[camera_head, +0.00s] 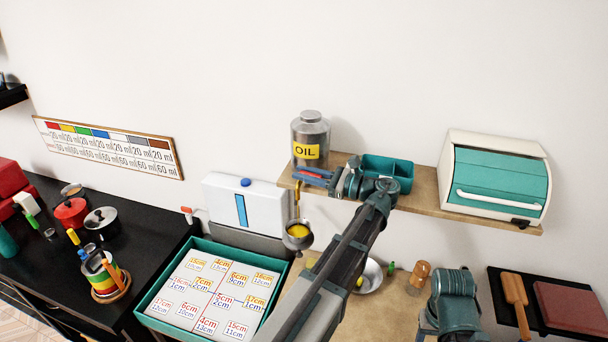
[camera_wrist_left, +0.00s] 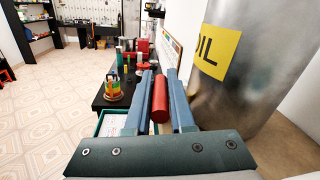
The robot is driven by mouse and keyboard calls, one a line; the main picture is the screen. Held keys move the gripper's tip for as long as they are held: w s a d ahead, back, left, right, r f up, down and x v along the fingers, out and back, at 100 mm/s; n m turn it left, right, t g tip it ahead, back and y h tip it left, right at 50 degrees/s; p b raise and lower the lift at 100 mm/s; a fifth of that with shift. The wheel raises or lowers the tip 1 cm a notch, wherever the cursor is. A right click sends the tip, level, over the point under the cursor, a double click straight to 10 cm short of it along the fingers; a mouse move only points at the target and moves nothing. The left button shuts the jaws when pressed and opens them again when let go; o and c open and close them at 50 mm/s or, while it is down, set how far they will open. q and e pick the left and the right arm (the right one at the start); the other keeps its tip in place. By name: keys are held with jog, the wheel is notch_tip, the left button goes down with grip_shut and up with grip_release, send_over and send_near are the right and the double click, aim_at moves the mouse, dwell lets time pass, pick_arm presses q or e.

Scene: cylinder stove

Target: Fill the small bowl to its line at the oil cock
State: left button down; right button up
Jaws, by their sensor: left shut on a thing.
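A metal can labelled OIL (camera_head: 311,135) stands on the left end of the wooden shelf (camera_head: 425,196). A yellow spout (camera_head: 297,197) comes down from the shelf edge below it. A small grey bowl (camera_head: 298,243) is under the spout, with yellow oil in it. Its fill line is too small to make out, and I cannot tell what it rests on. My left gripper (camera_head: 312,180) is shut on a red handle (camera_wrist_left: 160,98), just in front of the can. Part of my right arm shows at the lower right; its fingers cannot be made out.
A teal divided box (camera_head: 388,170) and a teal-and-cream bread box (camera_head: 497,180) are on the shelf. Below are a white tank (camera_head: 246,206), a teal tray with number cards (camera_head: 160,290) and a light bowl (camera_head: 371,274). A black counter with pots is left.

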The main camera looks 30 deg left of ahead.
pick_arm(q)
jog(key=shift+w, duration=0.1)
jog(key=c, duration=0.8)
grip_release()
jog(key=shift+d, duration=0.1)
jog(key=w+d, duration=0.1)
jog(key=d, duration=1.2)
jog(key=shift+w+d, duration=0.25)
jog(key=shift+w, duration=0.05)
